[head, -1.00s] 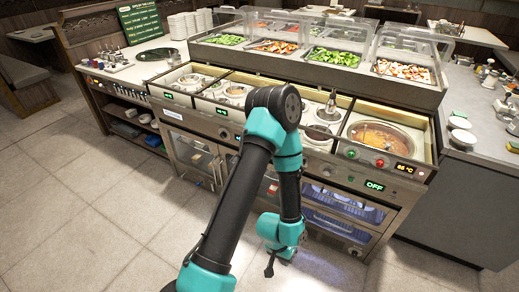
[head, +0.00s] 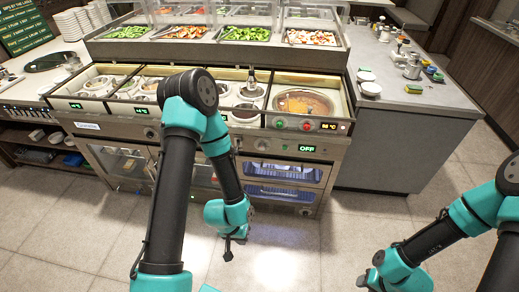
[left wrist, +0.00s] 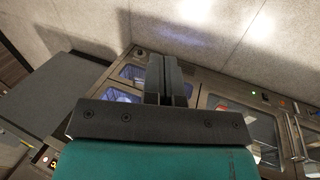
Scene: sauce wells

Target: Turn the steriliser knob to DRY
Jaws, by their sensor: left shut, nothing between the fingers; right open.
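The steriliser appears to be the cabinet with blue-lit racks (head: 282,172) under the counter, and its windows also show in the left wrist view (left wrist: 122,97). A small dark round knob (head: 305,211) sits on its lower panel; its pointer and lettering are too small to read. Another round knob (head: 262,145) is on the upper panel beside a green OFF display (head: 307,148). My left gripper (head: 228,254) is shut and empty, left of the lower knob and apart from it; its closed fingers fill the middle of the left wrist view (left wrist: 164,78). My right gripper (head: 364,280) is open and empty at lower right.
Sauce wells (head: 303,102) and a glass-covered salad bar (head: 245,33) stand above the cabinet. A grey side counter (head: 430,105) with dishes is at right. The tiled floor (head: 290,250) before the cabinet is clear. My left arm hides part of the cabinet front.

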